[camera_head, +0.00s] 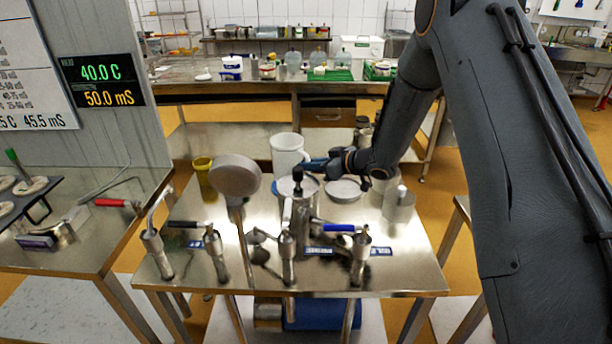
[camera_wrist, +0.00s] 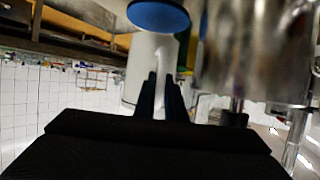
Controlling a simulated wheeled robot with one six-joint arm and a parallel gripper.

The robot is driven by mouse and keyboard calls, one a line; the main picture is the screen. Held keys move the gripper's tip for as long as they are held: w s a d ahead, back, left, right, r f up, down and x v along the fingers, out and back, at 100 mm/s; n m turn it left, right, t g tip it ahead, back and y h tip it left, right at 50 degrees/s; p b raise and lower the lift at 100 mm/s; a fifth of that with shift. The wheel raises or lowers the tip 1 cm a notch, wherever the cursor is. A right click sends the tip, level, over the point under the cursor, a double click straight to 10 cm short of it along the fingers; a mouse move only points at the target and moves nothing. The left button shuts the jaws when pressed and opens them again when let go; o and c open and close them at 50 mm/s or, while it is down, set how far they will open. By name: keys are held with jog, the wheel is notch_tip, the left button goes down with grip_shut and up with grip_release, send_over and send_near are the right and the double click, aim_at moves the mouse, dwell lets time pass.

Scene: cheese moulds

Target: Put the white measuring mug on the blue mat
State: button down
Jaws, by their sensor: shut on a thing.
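The white measuring mug (camera_head: 286,150) stands upright in the head view, behind a round steel pot and at the far side of the steel table. My gripper (camera_head: 312,164) reaches in from the right and is shut on the mug's handle. In the wrist view the mug (camera_wrist: 148,62) lies just beyond my dark fingers (camera_wrist: 162,92), which close around its handle. The pot hides the mug's base in the head view, so I cannot tell whether it touches the table. A blue round thing (camera_wrist: 158,14) shows at the top of the wrist view; I cannot tell whether it is the mat.
A steel table (camera_head: 400,262) carries pipes with valves, a round plate on a stem (camera_head: 235,175), a yellow cup (camera_head: 203,172), a shallow dish (camera_head: 343,190) and a steel block (camera_head: 398,204). In the wrist view a large steel vessel (camera_wrist: 258,50) is close on the right.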

jog(key=shift+f+p, duration=0.55)
jog(key=shift+f, duration=1.45)
jog(key=c, duration=2.1)
grip_release()
jog(key=shift+f, duration=0.1)
